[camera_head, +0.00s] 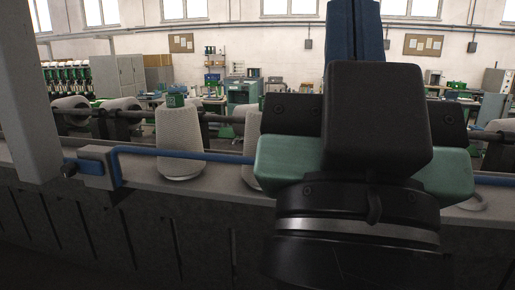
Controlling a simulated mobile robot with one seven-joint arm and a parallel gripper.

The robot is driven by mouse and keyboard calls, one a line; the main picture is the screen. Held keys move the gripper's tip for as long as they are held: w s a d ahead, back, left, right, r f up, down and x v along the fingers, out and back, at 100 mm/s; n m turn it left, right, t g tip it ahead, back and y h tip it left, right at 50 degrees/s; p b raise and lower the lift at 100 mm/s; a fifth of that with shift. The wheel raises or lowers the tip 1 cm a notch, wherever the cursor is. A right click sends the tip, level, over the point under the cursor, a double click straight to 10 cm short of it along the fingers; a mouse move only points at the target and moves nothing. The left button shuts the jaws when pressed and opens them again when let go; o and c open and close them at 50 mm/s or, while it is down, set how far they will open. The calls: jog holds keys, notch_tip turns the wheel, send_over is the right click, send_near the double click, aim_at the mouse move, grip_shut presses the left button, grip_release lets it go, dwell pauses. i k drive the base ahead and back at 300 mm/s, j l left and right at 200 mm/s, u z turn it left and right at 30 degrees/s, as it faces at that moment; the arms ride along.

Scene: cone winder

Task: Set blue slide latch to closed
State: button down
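A blue part that looks like the slide latch sits at the left of the machine's ledge in the head view. Its blue rod (185,154) runs along the ledge and bends down at the left beside a grey block (96,161). A small blue end (69,168) shows left of the block, close to the grey post. My gripper (360,110) is seen from behind in the right half, well right of the block. It covers part of the rod. Its fingertips cannot be made out clearly, so its opening is unclear.
A pale yarn cone (180,140) stands behind the rod, with another (250,150) partly hidden by my gripper. A thick grey post (25,95) rises at the left. The dark machine front (150,235) lies below the ledge. Workshop benches and cabinets stand far behind.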

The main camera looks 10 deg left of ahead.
aim_at(72, 166)
jog(key=i+j, duration=0.1)
jog(key=j, duration=1.05)
jog(key=i+j, duration=0.15)
jog(key=j, duration=0.45)
jog(key=u, duration=0.05)
